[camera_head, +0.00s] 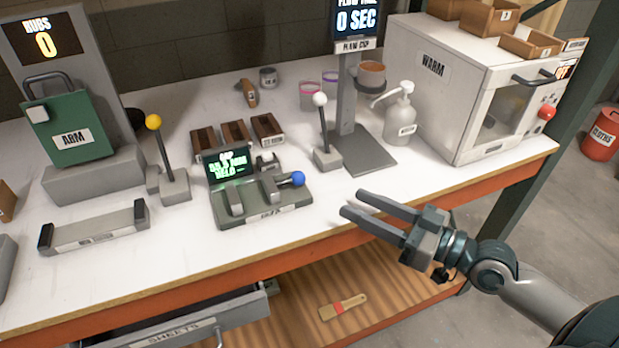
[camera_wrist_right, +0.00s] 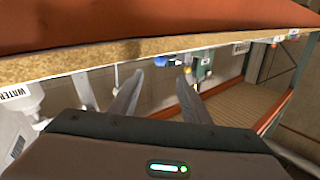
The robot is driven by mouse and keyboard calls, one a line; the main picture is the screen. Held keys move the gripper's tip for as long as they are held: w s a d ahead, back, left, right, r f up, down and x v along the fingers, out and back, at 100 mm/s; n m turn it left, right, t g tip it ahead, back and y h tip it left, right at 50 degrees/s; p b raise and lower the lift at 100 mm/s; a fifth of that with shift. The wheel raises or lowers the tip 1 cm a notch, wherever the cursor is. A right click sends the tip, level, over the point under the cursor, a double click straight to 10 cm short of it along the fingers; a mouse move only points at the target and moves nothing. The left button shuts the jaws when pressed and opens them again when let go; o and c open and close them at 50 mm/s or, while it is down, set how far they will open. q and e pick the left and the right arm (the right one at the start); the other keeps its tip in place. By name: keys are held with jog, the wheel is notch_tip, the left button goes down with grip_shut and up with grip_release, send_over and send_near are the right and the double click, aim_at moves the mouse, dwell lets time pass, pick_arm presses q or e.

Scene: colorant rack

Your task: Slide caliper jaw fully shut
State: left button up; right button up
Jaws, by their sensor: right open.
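The caliper gauge (camera_head: 262,212) is a grey-green block on the bench. It has a small screen with green text (camera_head: 230,167), upright grey jaws with a gap between them, and a blue ball knob (camera_head: 298,178) at its right end. The blue knob also shows in the right wrist view (camera_wrist_right: 160,61), beyond the fingertips. My right gripper (camera_head: 352,203) is open and empty, to the right of the knob and apart from it, by the bench's front edge. Its spread fingers also show in the right wrist view (camera_wrist_right: 160,85). My left gripper is not in view.
A lever with a white ball (camera_head: 320,99) and the flow cup stand (camera_head: 376,160) stand behind the caliper. A yellow-ball lever (camera_head: 153,122) stands to its left. A pump bottle (camera_head: 400,117) and the WARM oven (camera_head: 440,115) are at right. An open drawer (camera_head: 190,320) sticks out below.

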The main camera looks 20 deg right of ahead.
aim_at(304, 180)
jog(key=p+x, duration=0.3)
jog(key=x, duration=0.8)
jog(key=shift+w+r, duration=0.1)
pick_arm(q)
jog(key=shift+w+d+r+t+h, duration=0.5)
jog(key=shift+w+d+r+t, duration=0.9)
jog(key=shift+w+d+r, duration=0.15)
pick_arm(e)
jog(key=shift+w+a, duration=0.35)
jog(key=shift+w, duration=0.05)
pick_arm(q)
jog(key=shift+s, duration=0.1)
pick_arm(e)
grip_shut()
pick_arm(q)
jog(key=shift+p, duration=0.3)
